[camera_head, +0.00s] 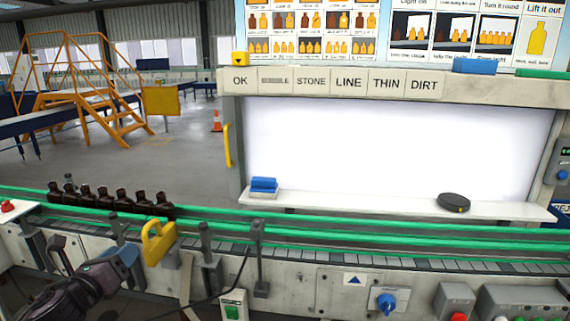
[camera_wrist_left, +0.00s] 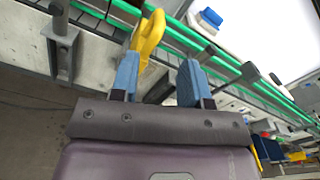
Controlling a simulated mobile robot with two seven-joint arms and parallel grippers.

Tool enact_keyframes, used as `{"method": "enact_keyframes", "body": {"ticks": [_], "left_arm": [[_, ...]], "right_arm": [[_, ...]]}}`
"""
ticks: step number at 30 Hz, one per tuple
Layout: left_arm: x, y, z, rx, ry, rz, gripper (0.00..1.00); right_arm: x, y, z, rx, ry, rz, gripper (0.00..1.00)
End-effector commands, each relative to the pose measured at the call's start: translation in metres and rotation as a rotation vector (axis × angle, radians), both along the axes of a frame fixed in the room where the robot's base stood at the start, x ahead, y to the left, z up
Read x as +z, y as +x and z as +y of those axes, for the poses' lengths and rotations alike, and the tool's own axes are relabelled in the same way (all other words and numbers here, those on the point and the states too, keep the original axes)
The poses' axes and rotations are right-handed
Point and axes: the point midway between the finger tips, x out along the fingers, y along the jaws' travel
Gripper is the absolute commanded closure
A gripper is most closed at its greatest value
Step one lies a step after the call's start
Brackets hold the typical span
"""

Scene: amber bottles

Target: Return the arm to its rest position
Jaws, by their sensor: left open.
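My left gripper (camera_head: 128,257) is at the lower left of the head view, in front of the conveyor's near side. In the left wrist view its two blue fingers (camera_wrist_left: 157,78) stand apart with nothing held between them. A yellow handle-shaped piece (camera_head: 158,243) is just to the right of the gripper in the head view. In the wrist view the yellow piece (camera_wrist_left: 148,38) appears beyond the fingers, near the left one; I cannot tell whether they touch. Several dark amber bottles (camera_head: 102,198) stand in a row on the conveyor at the left. My right gripper is not in view.
The conveyor with green rails (camera_head: 330,228) crosses the view. Posts (camera_head: 260,255) rise along its near side. A blue knob (camera_head: 386,304) is on the front.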

Motion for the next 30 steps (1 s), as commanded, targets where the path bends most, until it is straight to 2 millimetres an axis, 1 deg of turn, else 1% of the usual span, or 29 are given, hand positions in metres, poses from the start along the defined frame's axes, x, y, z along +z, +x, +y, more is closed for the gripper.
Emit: {"method": "enact_keyframes", "body": {"ticks": [8, 11, 14, 17, 18, 20, 21, 23, 24, 26, 27, 29, 30], "left_arm": [[-0.005, 0.0, -0.004, -0.001, -0.564, 0.071, 0.58], [-0.017, -0.004, -0.01, 0.009, -0.811, 0.112, 0.58], [-0.038, -0.012, -0.017, 0.034, -1.075, 0.162, 0.58], [-0.065, -0.025, -0.026, 0.075, -1.354, 0.215, 0.58], [-0.078, -0.033, -0.03, 0.099, -1.472, 0.237, 0.58], [-0.099, -0.045, -0.037, 0.142, -1.655, 0.269, 0.58], [-0.115, -0.056, -0.043, 0.179, -1.783, 0.287, 0.58], [-0.14, -0.074, -0.052, 0.243, -1.974, 0.311, 0.58], [-0.156, -0.087, -0.058, 0.289, -2.09, 0.322, 0.58], [-0.178, -0.106, -0.068, 0.358, -2.239, 0.329, 0.58], [-0.192, -0.12, -0.074, 0.406, -2.325, 0.329, 0.58], [-0.212, -0.142, -0.084, 0.475, -2.424, 0.325, 0.58], [-0.224, -0.155, -0.09, 0.519, -2.472, 0.32, 0.58]], "right_arm": [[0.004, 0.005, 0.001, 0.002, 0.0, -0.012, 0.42], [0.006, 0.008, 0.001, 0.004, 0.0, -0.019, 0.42], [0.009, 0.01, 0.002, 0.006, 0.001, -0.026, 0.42], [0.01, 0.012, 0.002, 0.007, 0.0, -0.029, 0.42], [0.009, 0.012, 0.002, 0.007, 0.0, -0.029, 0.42], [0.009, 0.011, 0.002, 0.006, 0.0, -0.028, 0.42], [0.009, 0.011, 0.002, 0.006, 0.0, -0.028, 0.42], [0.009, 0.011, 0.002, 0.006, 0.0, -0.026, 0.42], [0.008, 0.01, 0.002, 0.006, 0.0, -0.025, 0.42], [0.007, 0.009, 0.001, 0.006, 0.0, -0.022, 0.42], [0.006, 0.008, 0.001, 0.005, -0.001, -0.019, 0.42], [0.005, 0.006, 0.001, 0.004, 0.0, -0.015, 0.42], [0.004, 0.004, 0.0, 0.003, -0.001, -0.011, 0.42]]}}
